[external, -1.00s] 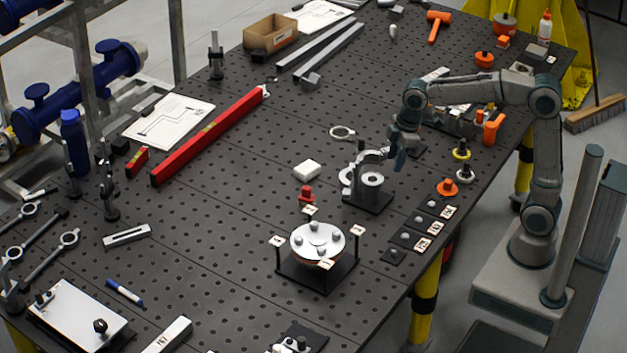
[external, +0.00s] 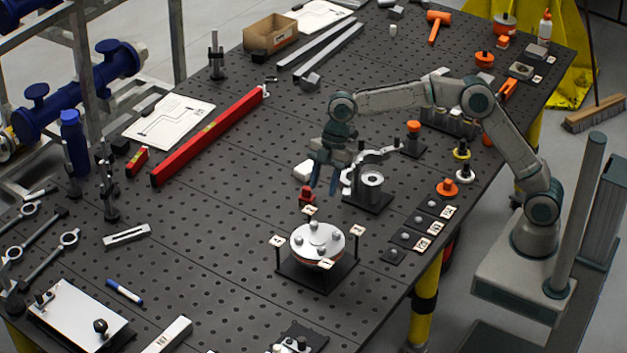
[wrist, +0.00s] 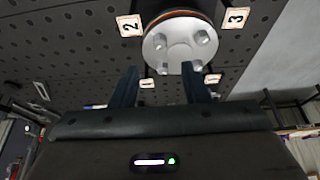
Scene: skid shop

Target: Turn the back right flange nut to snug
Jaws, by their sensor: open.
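The round silver flange (external: 318,240) sits on a black stand with numbered tags at its corners. Several nuts show on its top face, one of them a back nut (external: 317,226). In the wrist view the flange (wrist: 181,50) lies just beyond the fingertips, with nuts at its upper left (wrist: 159,41), upper right (wrist: 202,37), lower left (wrist: 163,68) and lower right (wrist: 198,66). I cannot tell for sure which is the back right one. My gripper (external: 325,187) is open and empty, pointing down, above and behind the flange. It also shows in the wrist view (wrist: 160,67).
A red knobbed part (external: 306,196) stands just behind the flange. A grey fixture with a ring (external: 372,182) stands to its right. Tagged black pads (external: 405,238) line the table edge at right.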

